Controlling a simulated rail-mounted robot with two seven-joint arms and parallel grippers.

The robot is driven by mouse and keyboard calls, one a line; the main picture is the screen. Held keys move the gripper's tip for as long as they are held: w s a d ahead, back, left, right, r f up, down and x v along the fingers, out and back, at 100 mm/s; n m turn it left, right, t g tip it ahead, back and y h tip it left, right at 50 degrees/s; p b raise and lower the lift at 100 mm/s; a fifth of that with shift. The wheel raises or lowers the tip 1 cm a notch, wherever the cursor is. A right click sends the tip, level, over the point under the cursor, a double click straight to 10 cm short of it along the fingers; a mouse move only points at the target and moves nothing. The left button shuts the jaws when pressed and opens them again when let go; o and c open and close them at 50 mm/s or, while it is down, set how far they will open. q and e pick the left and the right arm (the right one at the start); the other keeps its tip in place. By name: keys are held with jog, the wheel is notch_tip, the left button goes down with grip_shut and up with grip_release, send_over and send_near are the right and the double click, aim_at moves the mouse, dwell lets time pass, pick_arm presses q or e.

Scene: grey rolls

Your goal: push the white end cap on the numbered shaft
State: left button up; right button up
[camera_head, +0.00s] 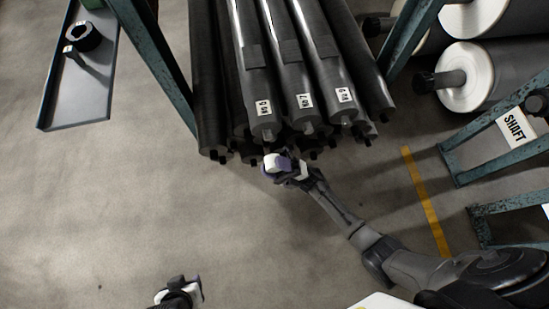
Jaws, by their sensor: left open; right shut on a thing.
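Several long dark grey rolls with shaft stubs facing me lie in a stack at the top centre. Three upper rolls carry white number labels: a left roll (257,75), a middle roll (294,70) and a right roll (335,65); the digits are small and hard to read. My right gripper (280,163) is shut on a white piece, seemingly the end cap (271,163), just in front of and below the left labelled roll's end. Contact with a shaft cannot be told. My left gripper (180,288) is open and empty at the bottom edge, over bare floor.
Blue-green rack posts (155,60) flank the stack. A grey tray (62,98) with a black ring (83,38) is at upper left. A yellow floor line (425,200) runs nearby. Floor at left is clear.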

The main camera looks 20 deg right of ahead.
jog(key=shift+s+f+n+g, duration=0.25)
jog(key=shift+f+n+g, duration=0.15)
jog(key=shift+f, duration=0.25)
jog(key=shift+s, duration=0.15)
jog(key=shift+d+f+y+b, duration=0.1)
jog(key=shift+y+b, duration=0.2)
jog(key=shift+b, duration=0.05)
jog(key=shift+w+d+b, duration=0.15)
jog(key=shift+w+b, duration=0.25)
jog(key=shift+w, duration=0.3)
jog(key=shift+w+d+b, duration=0.15)
jog(key=shift+w+b, duration=0.2)
jog(key=shift+w, duration=0.35)
jog(key=w, duration=0.3)
jog(key=shift+d+b, duration=0.3)
jog(key=shift+d, duration=0.05)
